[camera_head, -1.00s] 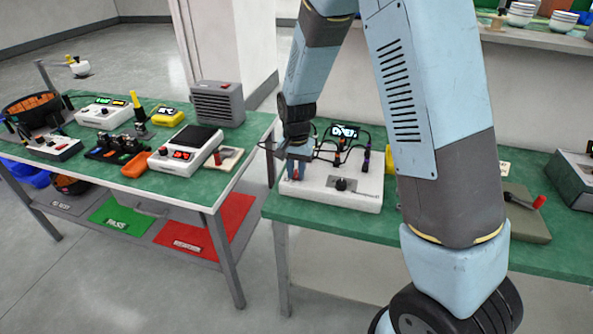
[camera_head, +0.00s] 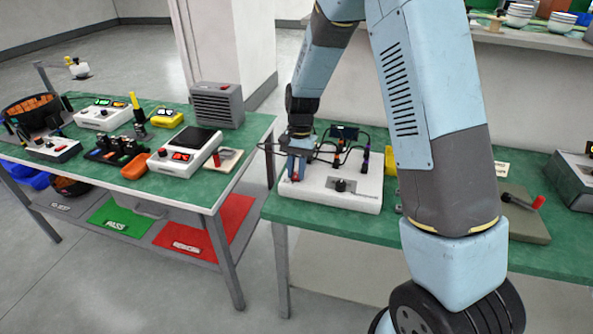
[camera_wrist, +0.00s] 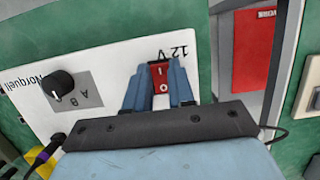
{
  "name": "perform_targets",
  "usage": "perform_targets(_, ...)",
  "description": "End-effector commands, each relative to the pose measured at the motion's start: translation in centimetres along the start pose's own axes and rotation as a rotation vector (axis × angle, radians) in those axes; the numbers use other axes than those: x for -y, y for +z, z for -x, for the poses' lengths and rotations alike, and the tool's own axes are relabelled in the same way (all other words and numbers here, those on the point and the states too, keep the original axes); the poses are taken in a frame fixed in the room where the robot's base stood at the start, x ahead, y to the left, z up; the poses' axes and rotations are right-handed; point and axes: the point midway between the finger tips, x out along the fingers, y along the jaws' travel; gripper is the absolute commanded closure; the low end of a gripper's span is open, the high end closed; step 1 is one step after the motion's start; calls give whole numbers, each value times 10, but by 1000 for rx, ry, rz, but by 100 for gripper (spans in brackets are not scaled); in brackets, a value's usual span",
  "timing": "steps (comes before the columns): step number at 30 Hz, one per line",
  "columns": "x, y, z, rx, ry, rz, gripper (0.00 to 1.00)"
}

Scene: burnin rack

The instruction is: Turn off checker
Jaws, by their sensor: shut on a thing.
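The checker (camera_head: 331,192) is a white box on the green bench, with a black knob (camera_head: 340,185), a small screen (camera_head: 344,132) that looks dark, and cables. The wrist view shows its white top (camera_wrist: 110,55) with the knob (camera_wrist: 58,84), A and B marks and a 12V label. Its red rocker switch (camera_wrist: 161,77), marked I and O, lies between my blue fingertips. My gripper (camera_head: 296,168) points down at the checker's left front corner, shut on the red switch. Part of the switch is hidden by the fingers.
A gap separates the two tables. A grey box with a red-handled lever (camera_head: 537,203) sits right of my arm.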

Motion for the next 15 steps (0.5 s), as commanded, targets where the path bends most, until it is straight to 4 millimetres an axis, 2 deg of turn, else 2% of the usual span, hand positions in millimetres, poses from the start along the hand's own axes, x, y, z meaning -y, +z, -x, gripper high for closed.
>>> perform_targets(7,0,0,0,0,0,0,100)
perform_targets(8,0,0,0,-1,0,0,74)
perform_targets(15,0,0,0,-1,0,0,51)
